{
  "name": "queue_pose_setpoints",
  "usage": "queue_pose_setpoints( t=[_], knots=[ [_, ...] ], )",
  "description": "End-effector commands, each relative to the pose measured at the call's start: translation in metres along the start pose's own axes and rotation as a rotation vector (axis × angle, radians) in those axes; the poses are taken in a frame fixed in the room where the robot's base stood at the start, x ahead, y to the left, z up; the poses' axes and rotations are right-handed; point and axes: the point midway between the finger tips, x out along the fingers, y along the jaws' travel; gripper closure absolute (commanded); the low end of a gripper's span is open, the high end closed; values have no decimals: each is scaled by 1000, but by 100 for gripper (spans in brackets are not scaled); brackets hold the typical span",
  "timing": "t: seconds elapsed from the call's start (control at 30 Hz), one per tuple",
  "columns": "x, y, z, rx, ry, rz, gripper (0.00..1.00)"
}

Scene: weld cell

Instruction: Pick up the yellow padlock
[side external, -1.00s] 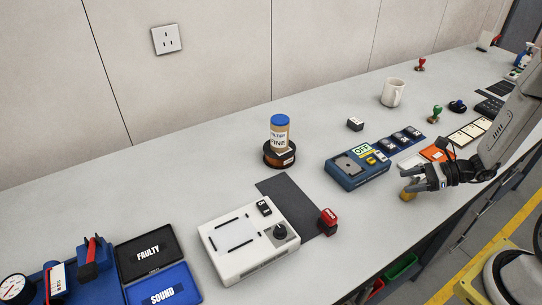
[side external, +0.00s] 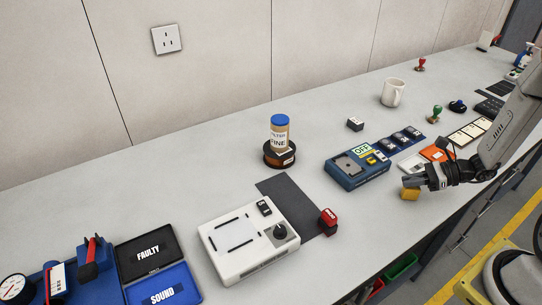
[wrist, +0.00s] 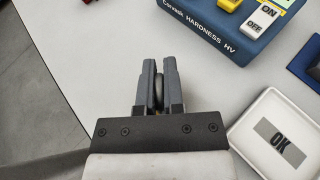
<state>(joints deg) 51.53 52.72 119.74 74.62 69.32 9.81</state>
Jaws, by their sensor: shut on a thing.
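The yellow padlock (side external: 410,194) is at the front edge of the bench, right of the blue OFF box, in the side view. My gripper (side external: 408,181) is directly above its body, fingers together. In the wrist view my gripper (wrist: 159,66) is shut on a dark grey curved piece that looks like the padlock's shackle (wrist: 158,90). Most of the padlock's body is hidden there. I cannot tell whether the padlock touches the bench.
The blue hardness tester (side external: 357,169) stands left of my gripper; it also shows in the wrist view (wrist: 225,28). A white OK tray (wrist: 255,140) lies to the right in the wrist view. A red block (side external: 328,222) is further left. Bench is clear between.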

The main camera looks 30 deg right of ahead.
Motion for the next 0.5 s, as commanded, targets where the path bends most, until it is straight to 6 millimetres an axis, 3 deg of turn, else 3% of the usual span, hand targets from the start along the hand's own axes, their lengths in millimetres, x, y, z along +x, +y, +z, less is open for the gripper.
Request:
queue_pose_setpoints(
  t=[0.27,0.5],
  knots=[
    [-5,0,12,-3,0,-1,100],
    [-14,0,34,-4,0,-1,100]
  ],
)
